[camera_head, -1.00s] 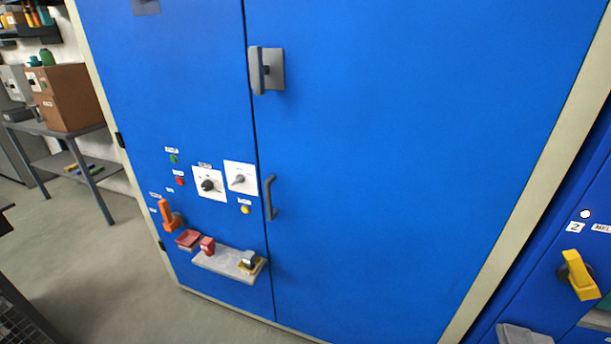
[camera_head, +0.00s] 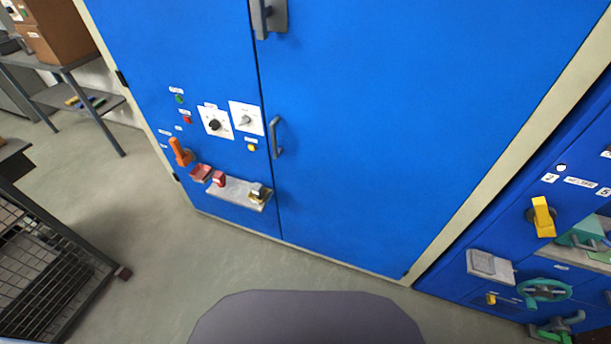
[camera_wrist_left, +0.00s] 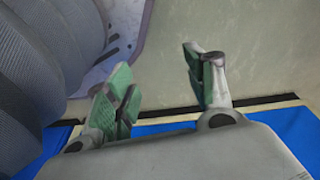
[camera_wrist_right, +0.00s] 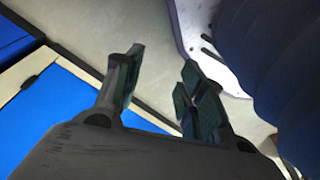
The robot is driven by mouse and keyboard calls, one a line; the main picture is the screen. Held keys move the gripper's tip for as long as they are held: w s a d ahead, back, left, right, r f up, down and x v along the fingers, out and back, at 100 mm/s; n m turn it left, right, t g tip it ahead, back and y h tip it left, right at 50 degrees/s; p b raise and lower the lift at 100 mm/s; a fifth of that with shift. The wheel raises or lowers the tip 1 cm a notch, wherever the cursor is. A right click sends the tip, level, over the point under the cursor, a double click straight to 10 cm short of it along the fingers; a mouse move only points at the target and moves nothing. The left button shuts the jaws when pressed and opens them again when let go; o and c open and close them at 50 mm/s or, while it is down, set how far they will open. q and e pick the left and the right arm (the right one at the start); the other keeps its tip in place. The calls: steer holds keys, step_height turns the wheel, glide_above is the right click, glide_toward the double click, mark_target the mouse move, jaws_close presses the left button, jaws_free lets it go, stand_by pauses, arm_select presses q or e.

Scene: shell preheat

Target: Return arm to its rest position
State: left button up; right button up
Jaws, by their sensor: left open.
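My left gripper (camera_wrist_left: 160,85) shows in the left wrist view with its two green-padded fingers spread apart and nothing between them. My right gripper (camera_wrist_right: 160,85) shows in the right wrist view, its dark-padded fingers apart with only floor between them. Neither gripper shows in the head view. The blue cabinet (camera_head: 370,130) stands in front of me with its doors shut. Its panel carries a black knob (camera_head: 214,125), a grey knob (camera_head: 245,120) and an orange handle (camera_head: 180,152). A small shelf (camera_head: 235,193) below holds a red piece (camera_head: 219,179) and a dark one.
A second blue unit at the right has a yellow handle (camera_head: 542,217) and a teal wheel (camera_head: 545,290). A wire rack (camera_head: 45,270) stands at lower left, and a grey table (camera_head: 70,70) at upper left. The floor (camera_head: 150,250) before the cabinet is clear.

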arm_select(q)
steer(key=s+a+r+p, duration=0.1)
steer(key=s+a+p, duration=0.1)
steer(key=s+p, duration=0.4)
steer(key=s+a+r+g+p, duration=0.1)
steer(key=s+a+r+p, duration=0.1)
steer(key=s+p, duration=0.5)
steer(key=shift+s+a+y, duration=0.3)
steer(key=shift+s+a, duration=0.2)
steer(key=shift+s, duration=0.35)
arm_select(e)
steer(key=s+d+r, duration=0.1)
steer(key=s+d, duration=0.1)
steer(key=s, duration=0.5)
steer(key=s+d+r+g, duration=0.1)
steer(key=s+d+r, duration=0.1)
steer(key=s, duration=0.5)
steer(key=shift+s+d+h, duration=0.3)
steer(key=shift+s+d, duration=0.05)
steer(key=shift+d, duration=0.15)
